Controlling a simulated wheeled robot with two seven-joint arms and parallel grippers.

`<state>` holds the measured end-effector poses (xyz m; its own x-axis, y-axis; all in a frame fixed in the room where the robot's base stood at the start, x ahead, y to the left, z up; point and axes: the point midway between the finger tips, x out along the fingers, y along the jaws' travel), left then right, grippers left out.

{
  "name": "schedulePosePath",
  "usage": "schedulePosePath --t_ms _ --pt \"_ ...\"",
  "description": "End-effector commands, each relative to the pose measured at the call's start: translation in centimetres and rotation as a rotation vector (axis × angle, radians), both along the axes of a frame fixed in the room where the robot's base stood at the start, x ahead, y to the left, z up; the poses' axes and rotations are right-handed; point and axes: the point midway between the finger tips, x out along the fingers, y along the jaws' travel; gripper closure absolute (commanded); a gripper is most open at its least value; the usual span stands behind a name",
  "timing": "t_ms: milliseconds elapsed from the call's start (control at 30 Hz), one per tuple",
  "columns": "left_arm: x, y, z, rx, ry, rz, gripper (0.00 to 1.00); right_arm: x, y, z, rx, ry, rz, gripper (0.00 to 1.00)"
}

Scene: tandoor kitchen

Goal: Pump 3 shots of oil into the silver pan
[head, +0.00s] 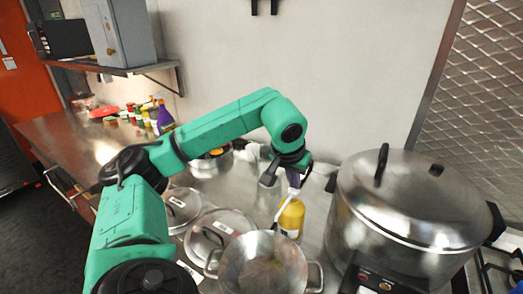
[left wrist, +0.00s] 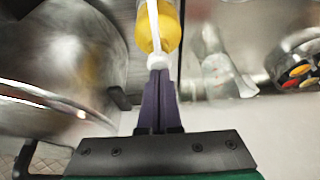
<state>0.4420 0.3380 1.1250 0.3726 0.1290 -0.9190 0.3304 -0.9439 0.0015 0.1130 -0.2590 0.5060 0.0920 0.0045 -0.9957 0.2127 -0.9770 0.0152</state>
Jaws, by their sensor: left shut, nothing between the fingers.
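The yellow oil bottle (head: 291,217) stands on the steel counter, with its top just under my left gripper (head: 294,182). In the left wrist view the yellow bottle (left wrist: 170,28) lies straight ahead of the gripper (left wrist: 158,75). The purple fingers are shut with nothing between them, and their tips are at the bottle's white pump top (left wrist: 159,62). They look to be touching it or very close. The silver pan (head: 262,264) sits in front of the bottle, open, with a handle on each side. My right gripper is not in view.
A large lidded steel pot (head: 405,215) stands close to the right of the bottle. Pan lids (head: 215,232) lie left of the pan. A container with colourful contents (left wrist: 298,68) is behind. Small bottles (head: 140,115) stand along the wall at the back left.

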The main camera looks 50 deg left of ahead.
Motion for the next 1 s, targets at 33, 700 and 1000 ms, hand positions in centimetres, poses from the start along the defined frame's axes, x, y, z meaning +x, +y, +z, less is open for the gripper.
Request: schedulePosePath --t_ms 33,700,1000 --pt "-0.1 -0.1 -0.6 0.0 0.007 -0.001 1.0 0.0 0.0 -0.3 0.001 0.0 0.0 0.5" --pt "-0.1 -0.1 2.5 0.0 0.009 -0.002 1.0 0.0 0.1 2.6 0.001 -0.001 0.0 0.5" --pt "-0.1 0.0 2.4 0.0 0.006 -0.001 1.0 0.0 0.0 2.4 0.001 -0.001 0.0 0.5"
